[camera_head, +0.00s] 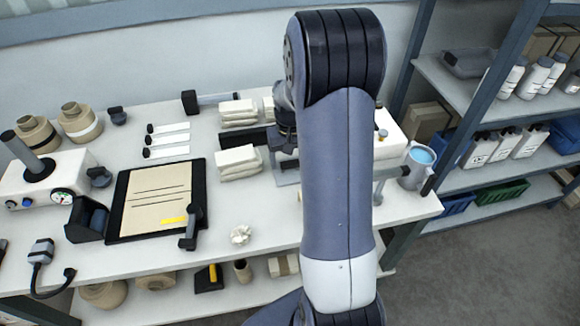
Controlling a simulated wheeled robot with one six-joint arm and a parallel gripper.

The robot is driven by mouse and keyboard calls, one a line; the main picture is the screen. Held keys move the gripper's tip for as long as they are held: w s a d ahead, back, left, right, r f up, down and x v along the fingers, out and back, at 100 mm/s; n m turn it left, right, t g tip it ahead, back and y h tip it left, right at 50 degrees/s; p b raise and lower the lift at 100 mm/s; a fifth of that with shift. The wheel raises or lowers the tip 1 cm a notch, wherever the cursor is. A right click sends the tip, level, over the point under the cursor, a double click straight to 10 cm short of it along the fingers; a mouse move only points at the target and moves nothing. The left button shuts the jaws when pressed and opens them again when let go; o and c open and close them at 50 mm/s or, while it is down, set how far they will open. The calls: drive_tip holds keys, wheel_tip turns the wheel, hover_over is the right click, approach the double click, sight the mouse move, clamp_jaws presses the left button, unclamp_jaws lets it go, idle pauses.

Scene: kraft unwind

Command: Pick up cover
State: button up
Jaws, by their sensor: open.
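No thing in view can be surely told as the cover, and my arm hides part of the table. My gripper (285,170) is partly in view left of my upright arm, low over the right half of the white table (275,215). It is open, and I see nothing held in it. Stacks of folded cream cloths (238,162) lie just left of it. A white box (386,138) shows right of my arm, its left part hidden. A black-framed board with a brown sheet (158,198) lies at the table's left.
A grey mug (417,167) with blue content stands at the table's right end. A crumpled white piece (240,235) lies near the front edge. A gauge machine (45,180) and brown rolls (80,122) stand left. Shelves with bottles (535,76) stand right.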

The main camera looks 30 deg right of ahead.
drive_tip(key=shift+f, duration=1.1)
drive_tip(key=c, duration=1.1)
